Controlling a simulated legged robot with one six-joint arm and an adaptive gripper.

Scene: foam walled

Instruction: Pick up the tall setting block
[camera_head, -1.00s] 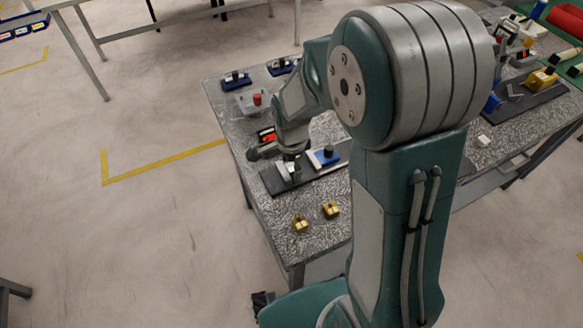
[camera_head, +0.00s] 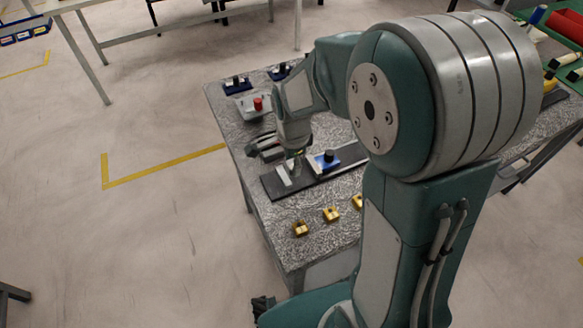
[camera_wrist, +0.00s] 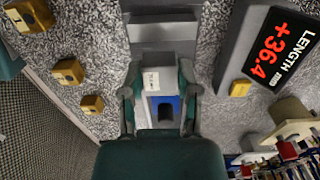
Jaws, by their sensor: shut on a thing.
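In the head view my gripper (camera_head: 294,160) is low over the left part of a dark base plate (camera_head: 270,185). A pale piece shows at the fingertips there, but I cannot tell whether it touches the plate. A blue carriage with a black knob (camera_head: 327,159) sits just to the right on the plate; its blue part shows below the block in the wrist view (camera_wrist: 153,103).
A length display (camera_wrist: 280,50) reads +36.4 beside the plate. Three small yellow blocks (camera_head: 330,214) stand along the table's near side. A grey box with a red button (camera_head: 258,104) and dark blue fixtures (camera_head: 236,86) are at the table's back left.

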